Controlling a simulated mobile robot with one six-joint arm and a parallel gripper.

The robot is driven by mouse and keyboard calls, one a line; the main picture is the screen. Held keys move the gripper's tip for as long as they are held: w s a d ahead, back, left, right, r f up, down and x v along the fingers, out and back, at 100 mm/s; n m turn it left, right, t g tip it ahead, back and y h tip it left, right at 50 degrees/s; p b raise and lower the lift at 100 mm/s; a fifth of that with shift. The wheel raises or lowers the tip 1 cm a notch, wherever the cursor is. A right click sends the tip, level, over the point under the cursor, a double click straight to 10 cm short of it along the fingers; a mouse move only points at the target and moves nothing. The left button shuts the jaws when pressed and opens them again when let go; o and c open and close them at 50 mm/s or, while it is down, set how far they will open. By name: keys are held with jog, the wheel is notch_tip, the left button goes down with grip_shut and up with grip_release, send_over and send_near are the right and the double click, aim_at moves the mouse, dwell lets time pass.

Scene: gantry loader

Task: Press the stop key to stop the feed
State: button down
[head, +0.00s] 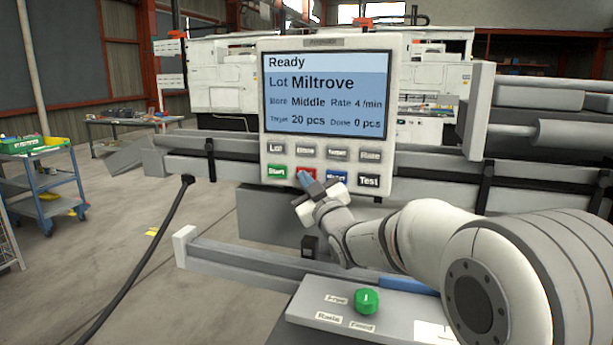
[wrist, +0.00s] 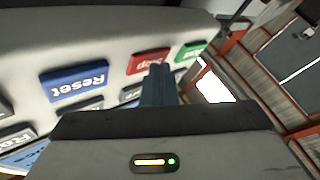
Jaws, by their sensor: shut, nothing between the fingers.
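The red stop key (head: 307,172) is in the lower row of the control panel (head: 328,43), between the green Start key (head: 277,172) and the blue Reset key (head: 337,176). My gripper (head: 305,177) is shut and empty, its blue fingertips in front of the stop key and hiding part of it. In the wrist view, the stop key (wrist: 148,61) shows upside down beside the tips of my gripper (wrist: 156,68). I cannot tell whether the tips touch it. The screen (head: 327,95) reads Ready, Lot Miltrove, Rate 4 /min, Target 20 pcs, Done 0 pcs.
The black Test key (head: 369,181) is at the lower right of the panel, with a row of grey keys above. A green knob (head: 367,300) sits on a grey box below. A black cable (head: 150,245) hangs at left. A blue cart (head: 50,205) stands farther left on open floor.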

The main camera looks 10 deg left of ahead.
jog(key=shift+s, duration=0.1)
jog(key=shift+s+a+b, duration=0.1)
jog(key=shift+s+b, duration=0.55)
jog(key=shift+b, duration=0.2)
jog(key=shift+s, duration=0.1)
jog(key=s+b, duration=0.2)
jog(key=s, duration=0.1)
jog(key=s+b, duration=0.1)
jog(key=b, duration=0.1)
jog(key=shift+s+a, duration=0.35)
jog(key=shift+s, duration=0.05)
